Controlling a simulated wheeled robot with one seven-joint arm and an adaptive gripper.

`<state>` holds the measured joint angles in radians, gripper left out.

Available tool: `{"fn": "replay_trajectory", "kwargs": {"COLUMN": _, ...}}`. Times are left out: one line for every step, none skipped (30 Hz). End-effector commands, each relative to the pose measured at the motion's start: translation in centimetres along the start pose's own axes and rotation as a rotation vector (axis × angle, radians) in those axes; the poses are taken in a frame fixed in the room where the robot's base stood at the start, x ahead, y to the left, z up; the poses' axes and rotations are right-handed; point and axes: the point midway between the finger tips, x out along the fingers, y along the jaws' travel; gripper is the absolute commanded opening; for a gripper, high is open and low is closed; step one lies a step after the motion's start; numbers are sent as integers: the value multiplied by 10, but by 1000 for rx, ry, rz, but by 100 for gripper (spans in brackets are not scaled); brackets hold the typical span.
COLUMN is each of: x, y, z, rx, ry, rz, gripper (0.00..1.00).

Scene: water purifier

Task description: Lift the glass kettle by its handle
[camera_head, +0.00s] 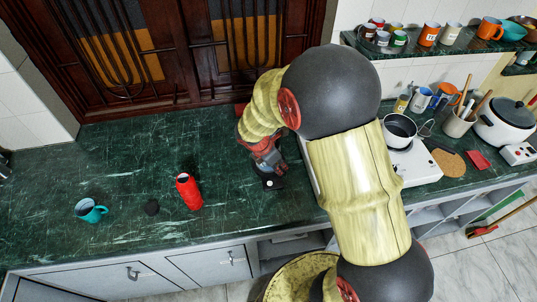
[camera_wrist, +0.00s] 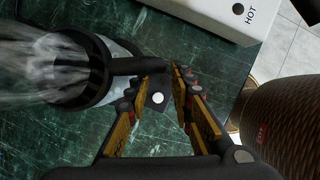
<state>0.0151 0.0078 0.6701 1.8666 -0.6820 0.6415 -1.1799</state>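The glass kettle (camera_wrist: 78,78) stands on the green counter at the left of the wrist view, with a black rim and pale steam over it. Its black handle (camera_wrist: 128,66) points right, toward my fingertips. My gripper (camera_wrist: 165,76) has its two fingers apart, on either side of the handle's outer end. I cannot tell whether either finger touches it. A black block with a white dot (camera_wrist: 157,99) shows between the fingers. In the head view my gripper (camera_head: 268,160) is low over the counter, and my arm hides the kettle.
A white unit marked HOT (camera_wrist: 215,12) stands beyond the kettle. A white pot (camera_head: 399,131) is right.

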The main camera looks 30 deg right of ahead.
Motion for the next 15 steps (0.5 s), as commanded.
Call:
{"fn": "replay_trajectory", "kwargs": {"x": 7, "y": 0, "z": 1, "rx": 0, "ry": 0, "rz": -2, "gripper": 23}}
{"fn": "replay_trajectory", "kwargs": {"x": 11, "y": 0, "z": 1, "rx": 1, "ry": 0, "rz": -2, "gripper": 23}}
{"fn": "replay_trajectory", "kwargs": {"x": 17, "y": 0, "z": 3, "rx": 1, "ry": 0, "rz": -2, "gripper": 23}}
{"fn": "replay_trajectory", "kwargs": {"x": 22, "y": 0, "z": 3, "rx": 2, "ry": 1, "rz": -3, "gripper": 23}}
{"fn": "replay_trajectory", "kwargs": {"x": 27, "y": 0, "z": 4, "rx": 2, "ry": 1, "rz": -3, "gripper": 23}}
{"fn": "replay_trajectory", "kwargs": {"x": 33, "y": 0, "z": 4, "rx": 1, "ry": 1, "rz": -4, "gripper": 23}}
{"fn": "replay_trajectory", "kwargs": {"x": 37, "y": 0, "z": 4, "rx": 0, "ry": 1, "rz": -4, "gripper": 23}}
{"fn": "replay_trajectory", "kwargs": {"x": 41, "y": 0, "z": 4, "rx": 0, "ry": 0, "rz": -4, "gripper": 23}}
{"fn": "replay_trajectory", "kwargs": {"x": 44, "y": 0, "z": 5, "rx": 0, "ry": 0, "rz": -2, "gripper": 23}}
{"fn": "replay_trajectory", "kwargs": {"x": 46, "y": 0, "z": 5, "rx": 0, "ry": 0, "rz": -2, "gripper": 23}}
{"fn": "replay_trajectory", "kwargs": {"x": 47, "y": 1, "z": 5, "rx": 0, "ry": 1, "rz": -1, "gripper": 23}}
{"fn": "replay_trajectory", "kwargs": {"x": 47, "y": 1, "z": 5, "rx": 0, "ry": 1, "rz": 0, "gripper": 23}}
{"fn": "replay_trajectory", "kwargs": {"x": 47, "y": 1, "z": 5, "rx": 0, "ry": 1, "rz": 0, "gripper": 23}}
{"fn": "replay_trajectory", "kwargs": {"x": 47, "y": 1, "z": 5, "rx": 0, "ry": 0, "rz": 0, "gripper": 23}}
{"fn": "replay_trajectory", "kwargs": {"x": 46, "y": 1, "z": 5, "rx": 0, "ry": 0, "rz": 0, "gripper": 23}}
